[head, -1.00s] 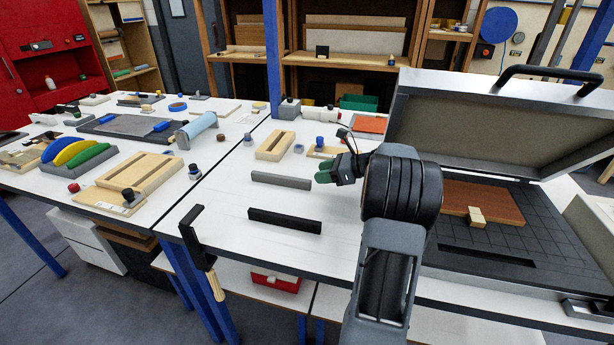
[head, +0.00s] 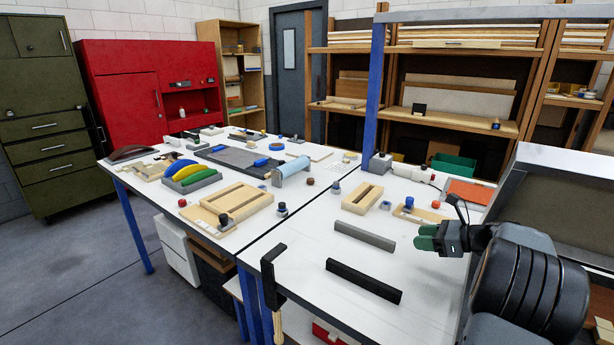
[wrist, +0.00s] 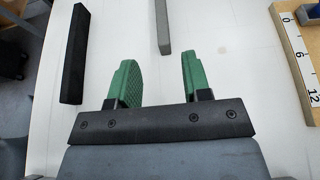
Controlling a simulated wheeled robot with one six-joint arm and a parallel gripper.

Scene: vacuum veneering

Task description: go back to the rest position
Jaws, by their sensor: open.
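My gripper (head: 427,238) has green fingers and is held above the white table (head: 345,285) at the right of the head view. A black bar (head: 363,281) and a grey bar (head: 364,236) lie on the table to the left of my gripper. In the wrist view the black bar (wrist: 75,55) is at the left and part of the grey bar (wrist: 162,25) is at the top.
The raised press lid (head: 565,200) stands to the right, close behind my arm. A clamp (head: 270,280) hangs at the table's front edge. A wooden block with a slot (head: 362,198) and an orange sheet (head: 465,190) lie farther back. A ruler strip (wrist: 298,55) shows at the wrist view's right.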

